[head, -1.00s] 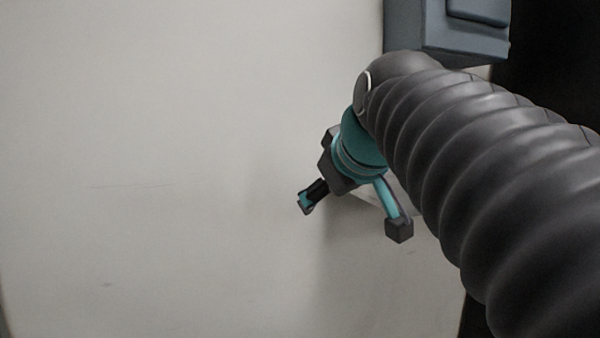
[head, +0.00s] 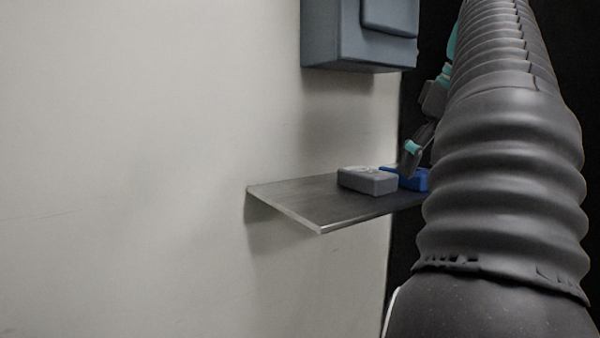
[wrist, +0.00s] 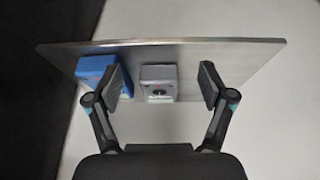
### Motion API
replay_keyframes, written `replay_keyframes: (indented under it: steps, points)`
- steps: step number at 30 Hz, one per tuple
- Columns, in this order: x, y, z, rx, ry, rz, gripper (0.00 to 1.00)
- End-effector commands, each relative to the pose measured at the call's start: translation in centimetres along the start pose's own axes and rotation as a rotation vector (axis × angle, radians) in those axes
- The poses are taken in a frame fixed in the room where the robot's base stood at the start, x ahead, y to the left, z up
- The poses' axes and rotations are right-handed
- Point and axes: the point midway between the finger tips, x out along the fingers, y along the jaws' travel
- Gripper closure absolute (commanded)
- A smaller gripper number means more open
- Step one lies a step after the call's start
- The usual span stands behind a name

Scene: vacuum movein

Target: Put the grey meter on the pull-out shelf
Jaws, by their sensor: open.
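The grey meter (head: 367,181) lies on the pull-out shelf (head: 302,205), a thin metal plate against the pale wall in the head view. In the wrist view the grey meter (wrist: 158,83) rests on the shelf (wrist: 262,55) between my spread fingers, with a gap on each side. My gripper (wrist: 164,82) is open and empty. In the head view one finger of my gripper (head: 412,158) shows near the blue object; my arm hides the rest of it.
A blue box-like object (wrist: 97,70) lies on the shelf beside the meter, close to my left finger; it also shows in the head view (head: 416,180). A blue-grey wall cabinet (head: 345,45) hangs above the shelf. The shelf's left part is bare.

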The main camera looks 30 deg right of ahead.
Motion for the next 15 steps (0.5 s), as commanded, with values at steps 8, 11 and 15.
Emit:
replay_keyframes:
  steps: [8,11,15]
  points:
    - [0.5,0.4,-1.6,-0.002,-0.011,-0.021,0.19]
    - [1.2,0.4,-3.4,-0.002,-0.011,-0.022,0.19]
    - [2.2,0.4,-5.8,-0.001,-0.012,-0.021,0.19]
